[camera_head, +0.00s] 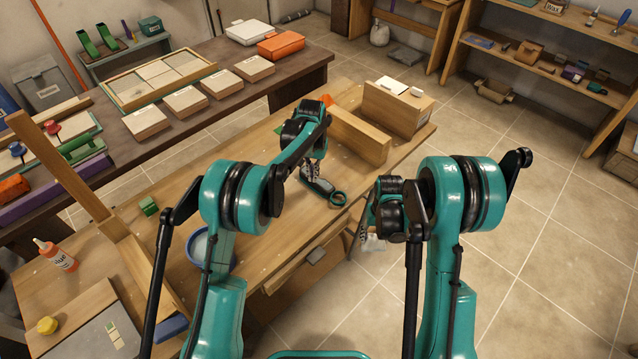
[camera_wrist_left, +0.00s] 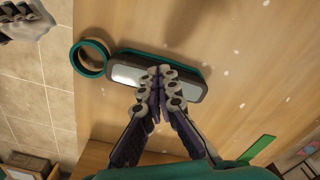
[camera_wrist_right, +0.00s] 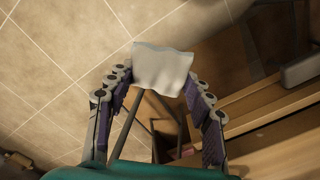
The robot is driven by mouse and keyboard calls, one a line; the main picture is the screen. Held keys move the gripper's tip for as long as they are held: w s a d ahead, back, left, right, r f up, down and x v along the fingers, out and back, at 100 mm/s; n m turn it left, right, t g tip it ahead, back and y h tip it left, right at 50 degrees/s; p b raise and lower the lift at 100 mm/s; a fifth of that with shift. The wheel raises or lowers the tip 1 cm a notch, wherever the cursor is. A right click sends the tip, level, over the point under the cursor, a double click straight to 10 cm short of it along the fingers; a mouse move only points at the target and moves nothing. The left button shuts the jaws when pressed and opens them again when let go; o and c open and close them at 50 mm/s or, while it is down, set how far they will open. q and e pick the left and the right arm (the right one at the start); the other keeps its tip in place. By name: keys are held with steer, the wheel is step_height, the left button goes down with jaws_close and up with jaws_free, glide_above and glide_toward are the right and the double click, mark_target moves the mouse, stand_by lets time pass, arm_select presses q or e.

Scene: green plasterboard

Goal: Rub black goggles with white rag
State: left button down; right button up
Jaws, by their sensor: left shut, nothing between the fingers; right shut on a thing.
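The black goggles (camera_head: 320,187) lie on the wooden table, with a dark frame and teal trim. In the left wrist view the goggles (camera_wrist_left: 126,76) show a pale lens, and a teal ring (camera_wrist_left: 90,58) is at their left end. My left gripper (camera_wrist_left: 157,74) is shut and empty, its fingertips over the goggles' middle; I cannot tell whether they touch. In the head view it is partly hidden by my arm. My right gripper (camera_wrist_right: 160,82) is shut on the white rag (camera_wrist_right: 163,66). The rag (camera_head: 373,243) hangs beside the table's right edge, above the floor.
A wooden block (camera_head: 360,137) and a wooden box (camera_head: 398,108) stand beyond the goggles. A blue-rimmed bucket (camera_head: 222,262) is partly behind my left arm. A small green block (camera_head: 148,206) and an orange bottle (camera_head: 58,256) are at the left.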

arm_select(q)
steer(key=shift+f+b, duration=0.45)
steer(key=shift+f, duration=0.3)
arm_select(e)
steer(key=shift+f, duration=0.45)
